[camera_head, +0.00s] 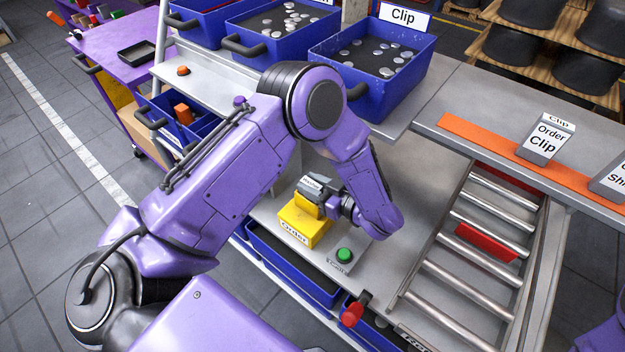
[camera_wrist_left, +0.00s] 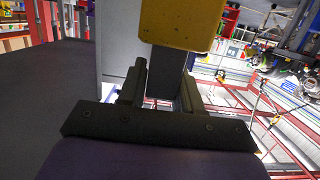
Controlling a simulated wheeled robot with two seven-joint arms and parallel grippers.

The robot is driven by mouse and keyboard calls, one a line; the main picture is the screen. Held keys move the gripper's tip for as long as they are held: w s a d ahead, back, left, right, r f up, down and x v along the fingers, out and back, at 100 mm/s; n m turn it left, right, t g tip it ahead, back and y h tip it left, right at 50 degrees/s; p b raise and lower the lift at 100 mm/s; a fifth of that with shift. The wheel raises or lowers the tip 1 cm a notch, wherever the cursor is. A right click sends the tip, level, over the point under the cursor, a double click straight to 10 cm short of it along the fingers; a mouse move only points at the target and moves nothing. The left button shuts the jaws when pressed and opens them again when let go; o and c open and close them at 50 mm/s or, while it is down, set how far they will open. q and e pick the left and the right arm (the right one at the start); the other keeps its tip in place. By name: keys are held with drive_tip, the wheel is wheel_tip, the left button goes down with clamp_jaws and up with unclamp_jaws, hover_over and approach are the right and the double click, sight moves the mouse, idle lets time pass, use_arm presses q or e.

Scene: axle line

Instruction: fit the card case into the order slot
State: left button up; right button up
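The card case (camera_head: 313,187) is a small grey block with a white label on top, at the centre of the head view. It stands at the yellow order slot (camera_head: 299,229), a block labelled "Order" on the grey bench. Whether the case is seated in it is hidden. My left gripper (camera_head: 331,194) reaches down from the right side of the slot and is shut on the case. In the left wrist view the fingers (camera_wrist_left: 163,88) flank the dark case (camera_wrist_left: 168,66), with the yellow block (camera_wrist_left: 181,22) just beyond. My right gripper is out of view.
A green button (camera_head: 344,255) sits on the bench just right of the slot, with a red knob (camera_head: 352,312) at the bench edge. A roller track (camera_head: 478,262) with a red piece lies further right. Blue bins (camera_head: 370,62) stand behind. A shelf holds an "Order Clip" card stand (camera_head: 546,139).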

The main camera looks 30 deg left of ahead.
use_arm(q)
drive_tip(key=o, duration=0.4)
drive_tip(key=shift+c, duration=0.2)
drive_tip(key=b+v, duration=0.3)
drive_tip(key=v, duration=0.7)
drive_tip(key=shift+d, duration=0.25)
drive_tip(key=shift+s+r, duration=0.1)
drive_tip(key=shift+r, duration=0.05)
